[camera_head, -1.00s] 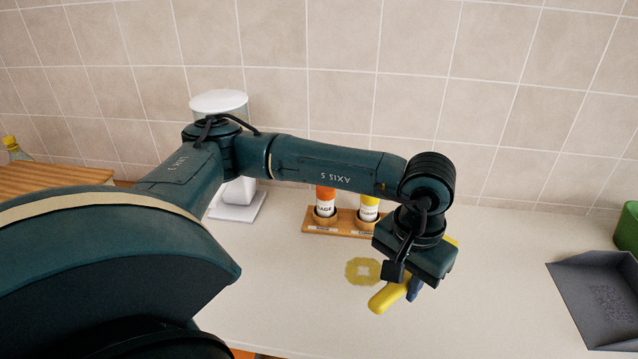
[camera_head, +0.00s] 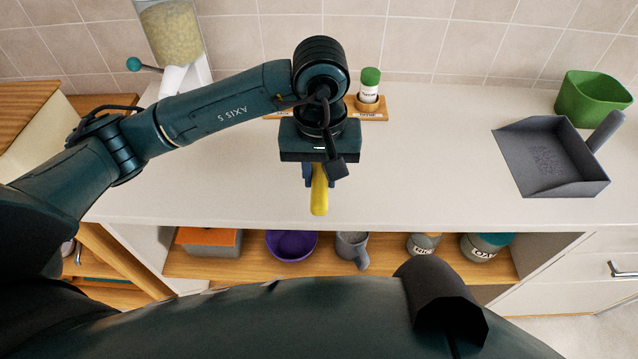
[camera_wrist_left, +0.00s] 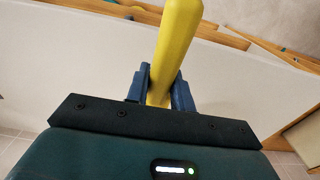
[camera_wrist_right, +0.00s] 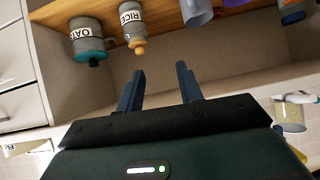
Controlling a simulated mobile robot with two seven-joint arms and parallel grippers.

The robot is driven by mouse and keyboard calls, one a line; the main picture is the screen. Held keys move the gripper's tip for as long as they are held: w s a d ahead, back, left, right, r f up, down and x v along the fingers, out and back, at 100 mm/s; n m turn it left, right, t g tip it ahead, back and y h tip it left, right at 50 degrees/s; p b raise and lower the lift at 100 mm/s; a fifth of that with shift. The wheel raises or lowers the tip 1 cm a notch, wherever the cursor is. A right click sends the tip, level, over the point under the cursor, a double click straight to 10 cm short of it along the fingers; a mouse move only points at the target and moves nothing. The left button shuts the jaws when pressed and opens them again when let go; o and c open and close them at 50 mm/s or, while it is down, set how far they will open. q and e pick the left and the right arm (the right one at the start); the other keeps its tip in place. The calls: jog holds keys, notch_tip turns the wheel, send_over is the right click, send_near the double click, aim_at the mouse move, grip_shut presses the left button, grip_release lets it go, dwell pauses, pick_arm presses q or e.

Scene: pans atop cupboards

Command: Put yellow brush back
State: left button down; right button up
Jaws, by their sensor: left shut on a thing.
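The yellow brush (camera_head: 319,196) shows its handle below my left gripper (camera_head: 318,172) in the head view, over the pale counter. My left gripper is shut on the brush; its blue fingers stand on both sides of the yellow handle (camera_wrist_left: 177,40) in the left wrist view. The brush's other end is hidden by the gripper. My right gripper (camera_wrist_right: 160,82) is open and empty in the right wrist view, its fingers apart in front of the shelf under the counter. It cannot be made out in the head view.
A grey dustpan (camera_head: 540,160) and green container (camera_head: 590,100) stand on the counter at right. A wooden spice rack (camera_head: 376,113) is behind my left gripper. The lower shelf holds a purple bowl (camera_head: 291,244), grey mug (camera_head: 352,248) and jars (camera_head: 487,246). The counter's right-middle is clear.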

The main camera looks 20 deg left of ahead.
pick_arm(q)
jog(key=shift+f, duration=0.9)
notch_tip(320, 180, down, 3)
jog(key=shift+f+p, duration=0.1)
jog(key=shift+p, duration=0.3)
jog(key=shift+f, duration=0.2)
jog(key=shift+f+b, duration=0.25)
jog(key=shift+b, duration=0.15)
jog(key=c, duration=1.6)
grip_release()
jog(key=shift+r, duration=0.1)
jog(key=o, duration=0.3)
jog(key=shift+o, duration=0.5)
pick_arm(e)
jog(key=shift+d, duration=0.15)
jog(key=shift+s+f, duration=0.1)
jog(key=shift+s, duration=0.05)
